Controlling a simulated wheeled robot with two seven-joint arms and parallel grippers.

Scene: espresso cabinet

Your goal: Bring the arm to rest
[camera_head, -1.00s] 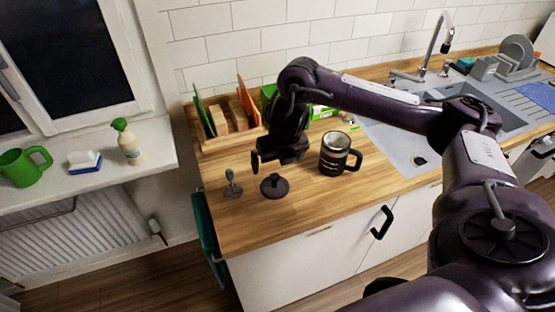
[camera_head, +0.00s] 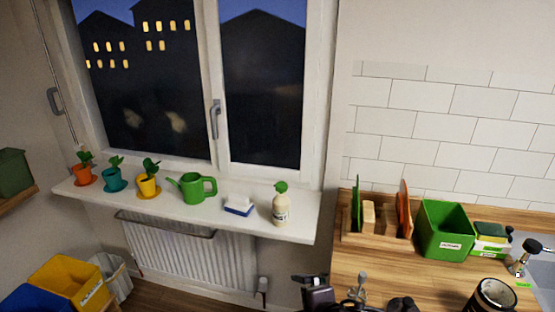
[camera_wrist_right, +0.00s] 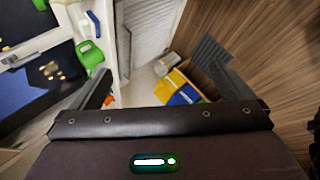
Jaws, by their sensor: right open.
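My right gripper (camera_wrist_right: 185,98) fills the lower part of the right wrist view. Its jaws are open, and I see nothing held between them. A dark part of my right gripper (camera_head: 318,295) shows at the bottom edge of the head view, in front of the worktop's left end. The rest of that arm is out of the head view. My left gripper is in neither view.
The worktop (camera_head: 375,262) holds a small metal-stemmed tool (camera_head: 358,287), a dark round tool (camera_head: 402,304), a black mug (camera_head: 492,296) and a green box (camera_head: 443,230). The windowsill (camera_head: 300,228) holds plants, a watering can (camera_head: 192,188) and a bottle (camera_head: 281,206). Bins (camera_head: 75,283) stand lower left.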

